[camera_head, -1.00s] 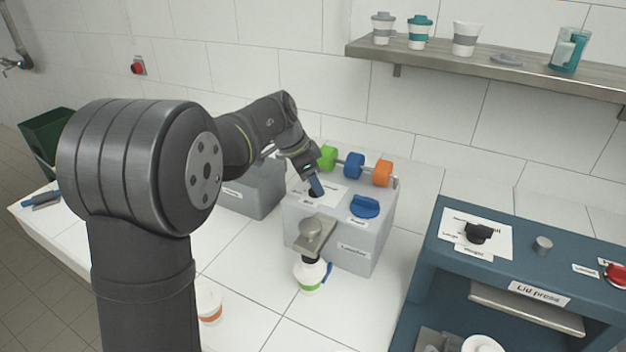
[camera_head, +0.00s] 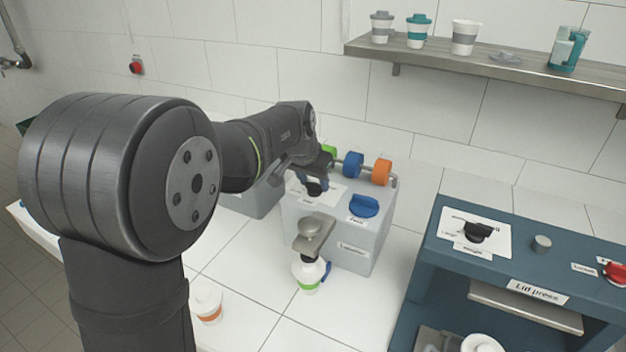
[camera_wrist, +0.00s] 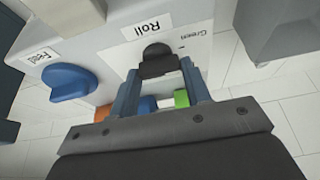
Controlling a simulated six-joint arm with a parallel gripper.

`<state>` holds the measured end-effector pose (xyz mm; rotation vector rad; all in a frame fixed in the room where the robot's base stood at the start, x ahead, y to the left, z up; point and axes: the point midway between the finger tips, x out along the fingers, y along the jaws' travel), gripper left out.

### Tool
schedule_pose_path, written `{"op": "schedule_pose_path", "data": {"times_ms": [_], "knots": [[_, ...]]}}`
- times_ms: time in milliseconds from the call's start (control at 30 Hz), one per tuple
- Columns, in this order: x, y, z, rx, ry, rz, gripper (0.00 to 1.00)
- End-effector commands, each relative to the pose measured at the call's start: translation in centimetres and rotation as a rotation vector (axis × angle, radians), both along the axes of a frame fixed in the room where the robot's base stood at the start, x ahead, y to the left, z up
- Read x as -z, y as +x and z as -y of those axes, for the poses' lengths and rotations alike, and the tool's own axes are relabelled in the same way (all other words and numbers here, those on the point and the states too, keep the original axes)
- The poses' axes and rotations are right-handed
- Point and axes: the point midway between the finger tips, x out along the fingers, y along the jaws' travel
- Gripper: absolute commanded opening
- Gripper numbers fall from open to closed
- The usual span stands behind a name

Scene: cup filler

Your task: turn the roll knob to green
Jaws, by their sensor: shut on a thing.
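The black roll knob (camera_head: 314,188) is on top of the grey cup-filling box (camera_head: 370,240), on a white label plate. In the wrist view the knob (camera_wrist: 157,62) sits between the two blue-grey fingers of my gripper (camera_wrist: 163,80), which is shut on it. The "Roll" label (camera_wrist: 147,27) is beside the knob and the "Green" marking (camera_wrist: 194,42) is to its right. Which mark the knob points at I cannot tell. Green (camera_head: 328,152), blue (camera_head: 353,164) and orange (camera_head: 381,172) rolls stand on a bar behind; my wrist partly hides the green one.
A blue knob (camera_head: 364,206) is right of the roll knob, close by. A cup with a green band (camera_head: 309,274) stands under the spout in front. The lid press (camera_head: 420,250) is at right. A shelf (camera_head: 490,66) with cups hangs above. An orange-banded cup (camera_head: 207,300) is at front left.

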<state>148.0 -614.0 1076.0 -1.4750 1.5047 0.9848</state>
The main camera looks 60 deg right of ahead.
Motion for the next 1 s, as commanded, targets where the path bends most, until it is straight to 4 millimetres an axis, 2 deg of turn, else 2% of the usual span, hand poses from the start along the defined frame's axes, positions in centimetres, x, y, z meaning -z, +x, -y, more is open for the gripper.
{"op": "schedule_pose_path", "data": {"times_ms": [567,600,700,1000], "knots": [[0.03,0.01,-0.05,-0.037,0.002,0.000,0.21],[0.03,0.01,-0.05,-0.037,0.002,0.000,0.48],[0.03,0.00,-0.04,-0.036,0.002,-0.001,0.65],[-0.12,-0.02,-0.06,-0.035,0.001,-0.001,0.65]]}}
